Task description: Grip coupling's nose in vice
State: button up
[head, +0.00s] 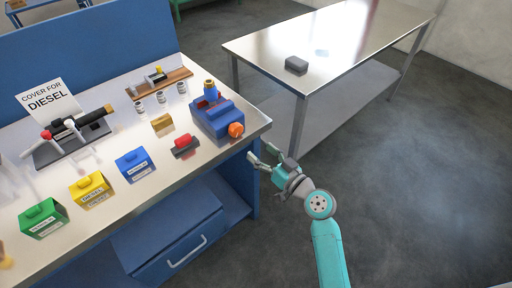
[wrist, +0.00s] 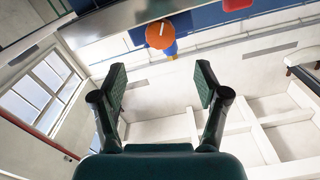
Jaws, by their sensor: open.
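The blue vice (head: 222,120) stands at the right end of the blue bench, with an orange knob (head: 236,130) on its front.
On the bench are a red-topped block (head: 185,143), a brass block (head: 161,122), and blue (head: 133,165), yellow (head: 91,190) and green (head: 43,217) boxes. A lever fixture (head: 70,138) stands behind. A steel table (head: 330,45) holds a dark block (head: 296,65).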

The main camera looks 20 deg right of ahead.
aim_at(238, 131)
jog(key=shift+s, duration=0.1)
jog(key=w+a+n, duration=0.1)
jog(key=w, duration=0.2)
jog(key=w+a+n, duration=0.1)
jog(key=w+n, duration=0.1)
jog(key=w, duration=0.2)
jog(key=w+a+n, duration=0.1)
jog(key=w+n, duration=0.1)
jog(key=w, duration=0.2)
jog(key=shift+a+r, duration=0.25)
dwell(0.4)
jog(key=shift+s, duration=0.1)
jog(key=c, duration=1.2)
jog(key=shift+o, duration=0.2)
